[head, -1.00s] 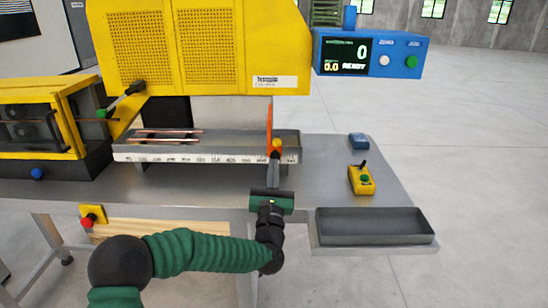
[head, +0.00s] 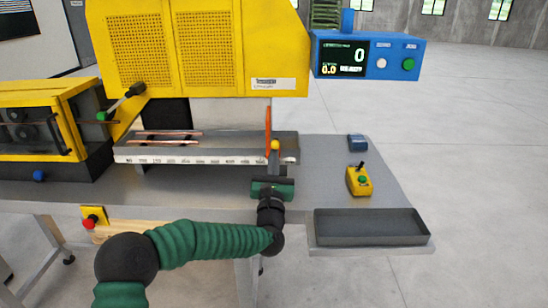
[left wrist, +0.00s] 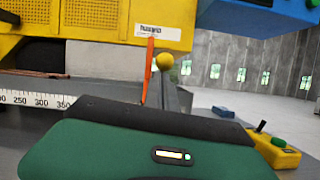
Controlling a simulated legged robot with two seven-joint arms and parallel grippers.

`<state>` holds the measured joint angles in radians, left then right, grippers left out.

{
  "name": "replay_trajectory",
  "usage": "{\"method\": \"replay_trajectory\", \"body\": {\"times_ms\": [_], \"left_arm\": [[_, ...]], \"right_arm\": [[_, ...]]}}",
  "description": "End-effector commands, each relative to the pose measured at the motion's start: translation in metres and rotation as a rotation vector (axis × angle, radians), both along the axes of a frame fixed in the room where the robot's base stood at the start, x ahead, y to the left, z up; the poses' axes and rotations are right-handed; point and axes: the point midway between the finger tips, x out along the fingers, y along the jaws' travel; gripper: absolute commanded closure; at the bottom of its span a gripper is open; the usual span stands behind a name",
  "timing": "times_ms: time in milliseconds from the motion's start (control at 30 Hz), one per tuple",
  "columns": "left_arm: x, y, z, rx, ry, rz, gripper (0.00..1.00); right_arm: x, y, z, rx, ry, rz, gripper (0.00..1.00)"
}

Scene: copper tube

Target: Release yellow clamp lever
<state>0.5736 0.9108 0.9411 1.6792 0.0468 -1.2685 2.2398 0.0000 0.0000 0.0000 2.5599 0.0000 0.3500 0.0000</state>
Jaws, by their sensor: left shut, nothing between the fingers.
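The clamp lever's yellow ball knob (head: 275,145) stands at the right end of the grey trough, beside an upright orange strip. In the left wrist view the knob (left wrist: 164,61) shows above my gripper's body, right of the strip. The lower part of the lever is hidden behind my gripper in the head view. My left gripper (head: 272,181) is shut and empty, just in front of and below the knob; contact with the lever cannot be told. Its green and black body (left wrist: 150,140) fills the lower left wrist view. My right gripper is out of view.
Copper tubes (head: 168,136) lie in the trough (head: 220,148) under the yellow machine (head: 200,50). A yellow control box (head: 358,181), a blue block (head: 357,142) and an empty grey tray (head: 370,235) are to the right. The bench between is clear.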

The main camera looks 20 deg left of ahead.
Motion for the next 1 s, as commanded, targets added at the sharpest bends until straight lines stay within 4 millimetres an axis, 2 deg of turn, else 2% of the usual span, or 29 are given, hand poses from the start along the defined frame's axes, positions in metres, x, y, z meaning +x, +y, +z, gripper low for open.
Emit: {"method": "replay_trajectory", "body": {"times_ms": [367, 567, 767, 1000], "left_arm": [[-0.001, 0.000, 0.007, -0.014, 0.056, 0.000, 1.00], [-0.001, 0.000, 0.016, -0.031, 0.112, 0.000, 1.00], [-0.001, 0.000, 0.033, -0.066, 0.228, -0.001, 1.00], [0.003, 0.000, 0.057, -0.129, 0.444, -0.002, 1.00]], "right_arm": [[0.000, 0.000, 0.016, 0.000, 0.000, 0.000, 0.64], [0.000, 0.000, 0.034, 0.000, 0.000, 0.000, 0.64], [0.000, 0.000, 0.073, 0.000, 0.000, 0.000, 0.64], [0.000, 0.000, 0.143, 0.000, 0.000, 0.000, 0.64]]}}
